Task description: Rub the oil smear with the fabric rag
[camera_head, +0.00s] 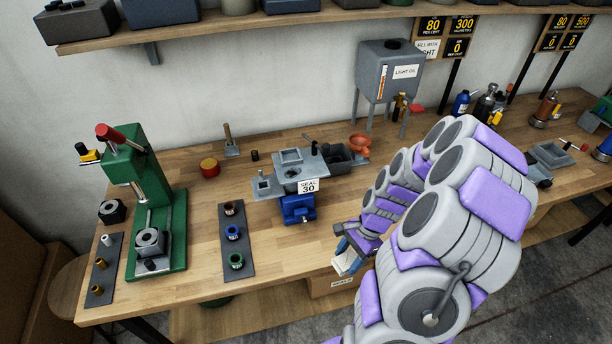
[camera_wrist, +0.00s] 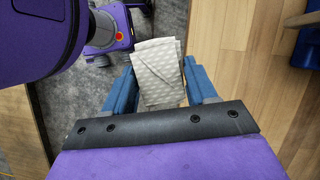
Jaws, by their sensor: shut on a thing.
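The fabric rag (camera_wrist: 160,75) is a cream, textured, folded cloth, clearest in the wrist view. My gripper (camera_wrist: 161,88) is shut on it, with a blue finger on each side and the cloth sticking out past them. In the head view my gripper (camera_head: 350,252) is at the bench's front edge, right of the blue stand, with a pale bit of the rag (camera_head: 346,265) showing below. In the wrist view the rag is over the floor beside the wooden edge. I cannot make out the oil smear in either view.
The wooden bench (camera_head: 204,200) carries a green press (camera_head: 140,175), a blue stand (camera_head: 298,207) with a grey top labelled SEAL 30, and a dark strip of small rings (camera_head: 235,240). A grey light oil tank (camera_head: 388,72) stands behind.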

